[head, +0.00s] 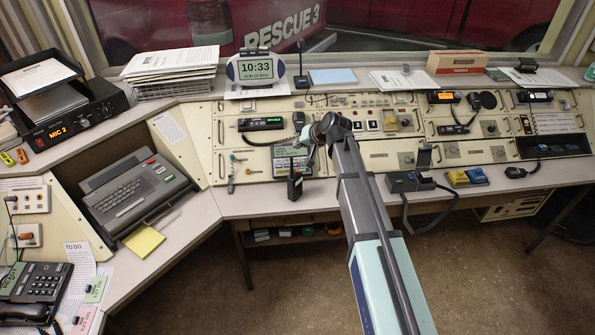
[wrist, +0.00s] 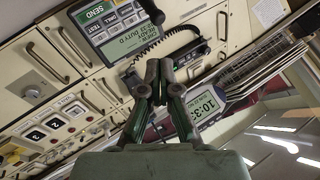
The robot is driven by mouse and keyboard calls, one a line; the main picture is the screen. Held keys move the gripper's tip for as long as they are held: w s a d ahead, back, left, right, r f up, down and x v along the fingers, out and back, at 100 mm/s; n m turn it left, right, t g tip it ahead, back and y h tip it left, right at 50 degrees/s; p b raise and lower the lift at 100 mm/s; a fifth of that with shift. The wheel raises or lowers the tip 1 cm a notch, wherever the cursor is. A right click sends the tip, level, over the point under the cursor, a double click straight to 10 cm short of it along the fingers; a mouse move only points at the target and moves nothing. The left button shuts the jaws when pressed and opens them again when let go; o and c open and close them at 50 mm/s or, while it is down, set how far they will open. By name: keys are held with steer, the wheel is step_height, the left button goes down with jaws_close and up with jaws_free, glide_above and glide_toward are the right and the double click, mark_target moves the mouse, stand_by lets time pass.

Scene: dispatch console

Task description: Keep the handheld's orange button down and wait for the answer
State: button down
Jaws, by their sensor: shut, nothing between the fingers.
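The black handheld (head: 294,184) stands upright with its short antenna up, on the desk ledge in front of the console. Its orange button cannot be made out. My gripper (head: 311,150) is above and slightly right of the handheld, apart from it, in front of the console panel. In the wrist view my gripper (wrist: 160,68) has its two dark fingers together with nothing between them. A dark rod end at the top edge of the wrist view may be the handheld's antenna; I cannot tell.
A keypad panel with a green SEND key (wrist: 95,14) and a screen is close by. A corded radio unit (head: 261,124) and the clock (head: 256,68) are behind. A corded handset cradle (head: 410,182) and yellow and blue blocks (head: 466,177) are to the right. The ledge left of the handheld is clear.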

mark_target(299, 171)
steer(key=shift+f+b, duration=2.2)
steer(key=shift+f, duration=2.2)
steer(key=shift+f+b, duration=0.4)
steer(key=shift+f, duration=0.05)
steer(key=shift+f+b, duration=0.3)
steer(key=shift+f, duration=0.1)
steer(key=shift+r, duration=0.1)
stand_by(0.8)
steer(key=shift+r+p, duration=0.3)
steer(key=shift+r, duration=0.45)
steer(key=shift+r+p, duration=1.05)
steer(key=shift+r, duration=1.45)
